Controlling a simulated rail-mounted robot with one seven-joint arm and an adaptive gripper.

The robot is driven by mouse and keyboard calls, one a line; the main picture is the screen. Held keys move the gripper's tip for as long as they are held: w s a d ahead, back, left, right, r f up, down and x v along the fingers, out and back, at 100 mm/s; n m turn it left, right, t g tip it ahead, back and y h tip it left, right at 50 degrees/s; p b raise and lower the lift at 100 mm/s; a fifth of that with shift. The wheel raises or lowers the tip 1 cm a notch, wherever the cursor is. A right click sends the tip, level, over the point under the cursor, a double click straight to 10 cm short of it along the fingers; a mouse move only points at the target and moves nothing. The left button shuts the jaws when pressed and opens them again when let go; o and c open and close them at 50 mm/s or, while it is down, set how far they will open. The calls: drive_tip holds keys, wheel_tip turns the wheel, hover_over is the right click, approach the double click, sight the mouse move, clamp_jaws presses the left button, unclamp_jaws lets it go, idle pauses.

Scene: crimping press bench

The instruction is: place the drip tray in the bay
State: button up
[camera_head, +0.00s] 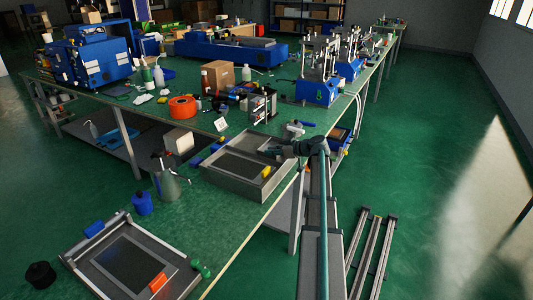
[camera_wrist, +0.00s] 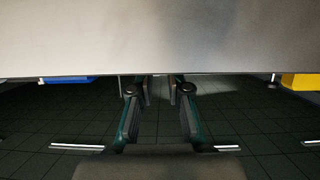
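A shallow grey tray-like frame with raised walls and a dark inner panel (camera_head: 240,163) lies on the bench, with a yellow block at its right side. A second, flatter grey frame with a dark panel (camera_head: 137,265) lies at the near left. I cannot tell which one is the drip tray and which the bay. My gripper (camera_head: 271,151) is over the far right part of the walled frame. In the wrist view my gripper (camera_wrist: 159,90) has its fingers apart with dark space between them. A broad grey surface (camera_wrist: 160,35) fills the top; whether the fingers touch it is unclear.
Green knobs (camera_head: 201,268) sit by the near frame.

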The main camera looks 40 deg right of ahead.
drive_tip(key=v, duration=0.8)
drive_tip(key=shift+s+b, duration=0.3)
drive_tip(key=shift+b, duration=0.15)
drive_tip(key=shift+d+r, duration=0.15)
